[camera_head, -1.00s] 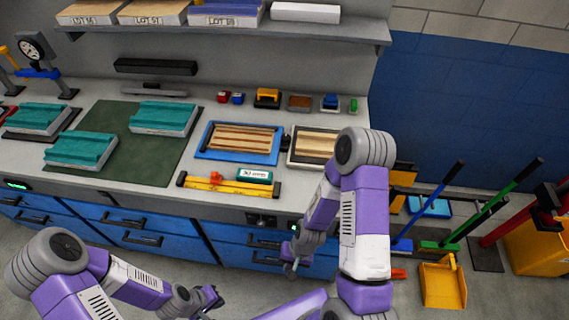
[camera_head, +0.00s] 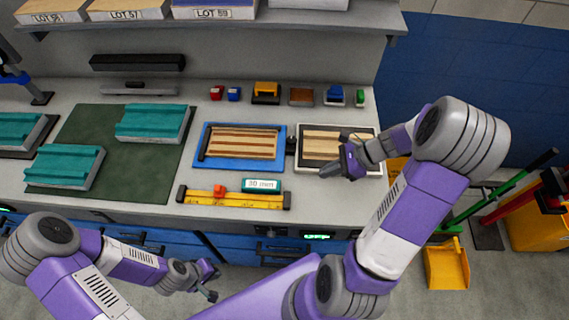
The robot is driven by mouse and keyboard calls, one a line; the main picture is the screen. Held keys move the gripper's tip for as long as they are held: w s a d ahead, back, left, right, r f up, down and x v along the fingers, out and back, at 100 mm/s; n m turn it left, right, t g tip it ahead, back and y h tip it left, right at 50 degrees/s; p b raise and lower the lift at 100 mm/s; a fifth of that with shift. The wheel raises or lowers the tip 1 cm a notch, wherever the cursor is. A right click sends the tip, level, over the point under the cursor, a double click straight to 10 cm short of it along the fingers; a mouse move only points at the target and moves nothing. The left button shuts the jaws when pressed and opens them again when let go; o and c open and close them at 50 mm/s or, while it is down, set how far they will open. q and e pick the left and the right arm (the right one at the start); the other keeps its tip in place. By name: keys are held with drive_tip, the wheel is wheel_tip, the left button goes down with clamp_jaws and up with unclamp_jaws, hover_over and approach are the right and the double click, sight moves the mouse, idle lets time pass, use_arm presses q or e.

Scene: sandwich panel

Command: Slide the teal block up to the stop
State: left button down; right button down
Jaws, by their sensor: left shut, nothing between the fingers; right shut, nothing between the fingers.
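The small teal block (camera_head: 261,186), with a white label reading "30 mm", lies at the back edge of the yellow ruler-like rail (camera_head: 240,199) near the counter front. A red piece (camera_head: 220,188), possibly the stop, sits on the rail left of the block, with a small gap between them. The rail has dark end pieces. My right gripper (camera_head: 327,172) is shut and empty, to the right of the block and slightly behind it, above the counter near the white-framed tray. My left gripper (camera_head: 212,284) is shut and empty, low in front of the counter.
A blue tray (camera_head: 205,162) with wooden strips lies behind the rail. A white-framed tray (camera_head: 372,172) lies at right, partly hidden by my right arm. Larger teal slabs (camera_head: 65,165) lie on and beside a green mat (camera_head: 130,180). Small coloured items line the back.

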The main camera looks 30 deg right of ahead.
sight(267, 186)
drive_tip(key=b+x, duration=0.1)
drive_tip(key=x, duration=0.2)
drive_tip(key=b+x, duration=0.1)
drive_tip(key=x, duration=0.3)
drive_tip(key=b+x, duration=0.1)
drive_tip(key=x, duration=0.2)
drive_tip(key=shift+s+a+f, duration=0.1)
drive_tip(key=shift+s+f, duration=0.15)
drive_tip(key=shift+w+a+r, duration=0.15)
drive_tip(key=shift+w+a, duration=0.15)
drive_tip(key=shift+a, duration=0.25)
drive_tip(key=shift+w+a+r, duration=0.1)
drive_tip(key=shift+w+a, duration=0.2)
drive_tip(key=shift+a, duration=0.25)
drive_tip(key=shift+w+a, duration=0.35)
drive_tip(key=shift+a, duration=0.2)
drive_tip(key=w+a, duration=0.1)
drive_tip(key=a, duration=0.2)
drive_tip(key=w+a+b, duration=0.1)
drive_tip(key=a, duration=0.1)
drive_tip(key=shift+w, duration=0.35)
